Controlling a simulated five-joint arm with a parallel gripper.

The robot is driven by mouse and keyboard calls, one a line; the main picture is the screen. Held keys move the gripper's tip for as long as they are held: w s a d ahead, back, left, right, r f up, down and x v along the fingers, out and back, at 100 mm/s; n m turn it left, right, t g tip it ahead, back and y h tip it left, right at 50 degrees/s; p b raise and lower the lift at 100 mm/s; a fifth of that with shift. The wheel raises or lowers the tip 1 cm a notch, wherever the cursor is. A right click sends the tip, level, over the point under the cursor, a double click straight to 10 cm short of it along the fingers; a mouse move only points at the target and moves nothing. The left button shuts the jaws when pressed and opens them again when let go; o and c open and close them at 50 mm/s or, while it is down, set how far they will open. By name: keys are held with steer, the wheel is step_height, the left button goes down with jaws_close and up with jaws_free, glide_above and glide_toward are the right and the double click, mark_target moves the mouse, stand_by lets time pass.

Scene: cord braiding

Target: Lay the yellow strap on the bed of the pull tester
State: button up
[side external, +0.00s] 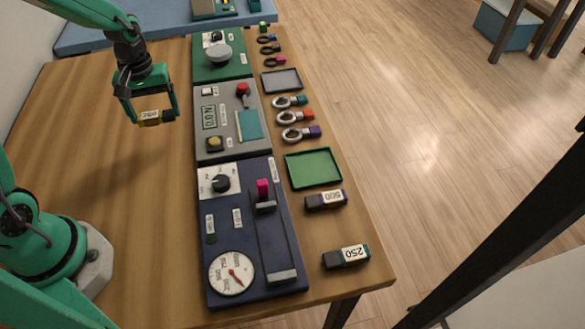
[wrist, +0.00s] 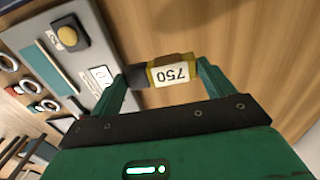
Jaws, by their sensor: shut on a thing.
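The yellow strap (side external: 152,118) is a short rolled block with a dark end and a white label. The pull tester appears to be the navy panel (side external: 228,278) at the front, with a round dial (side external: 232,273) and a dark knob. Its long bed (side external: 274,238) runs along the right side, with a grey block at the near end and a magenta-topped one farther up.
A purple strap marked 500 (side external: 326,200) and a teal strap marked 250 (side external: 346,256) lie right of the navy panel. A green tray (side external: 313,168), a grey tray (side external: 281,81) and several ringed pieces line that edge. A grey panel (side external: 222,128) and a green panel (side external: 238,70) stand behind.

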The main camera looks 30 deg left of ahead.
glide_above(156, 134)
step_height(156, 134, down, 3)
steer(key=shift+w+f, duration=0.1)
steer(key=shift+w, duration=0.05)
steer(key=shift+f, duration=1.95)
steer(key=shift+f, duration=0.1)
steer(key=o, duration=1)
step_height(156, 134, up, 12)
steer(key=shift+r, duration=0.15)
